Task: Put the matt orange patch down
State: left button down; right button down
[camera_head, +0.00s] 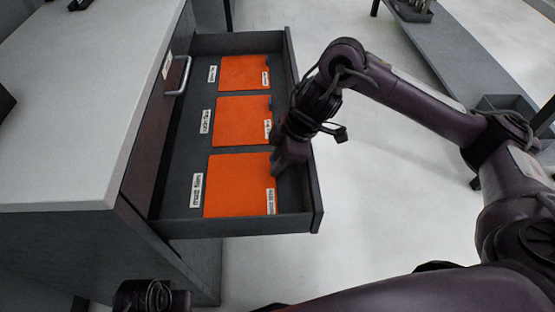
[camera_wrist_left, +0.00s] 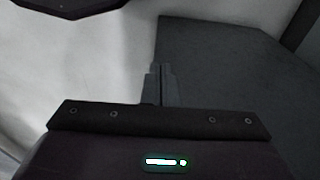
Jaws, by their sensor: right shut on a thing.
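Three orange patches lie in a row in an open dark drawer: a far one (camera_head: 242,73), a middle one (camera_head: 240,121) and a near one (camera_head: 236,186). The near patch looks flat on the drawer floor. My left gripper's fingers (camera_wrist_left: 160,84) are together and empty in the left wrist view, away from the patches.
A cabinet with a light top (camera_head: 85,110) fills the left. A grey bench (camera_head: 445,50) stands at the back right. Pale floor (camera_head: 365,190) is clear between them.

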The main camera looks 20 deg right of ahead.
jog(key=c, duration=1.2)
grip_release()
jog(key=shift+f, duration=0.1)
jog(key=shift+o, duration=0.2)
jog(key=shift+r, duration=0.2)
jog(key=shift+d+r, duration=0.15)
jog(key=shift+r, duration=0.15)
pick_arm(q)
notch_tip(320, 180, down, 15)
jog(key=s+a+p, duration=0.1)
jog(key=a+p, duration=0.1)
jog(key=p, duration=0.3)
jog(key=shift+s+a+f+n+t, duration=0.15)
jog(key=shift+s+a+n+t, duration=0.15)
jog(key=shift+n, duration=0.1)
pick_arm(e)
jog(key=v, duration=1.1)
pick_arm(q)
jog(key=shift+s, duration=0.1)
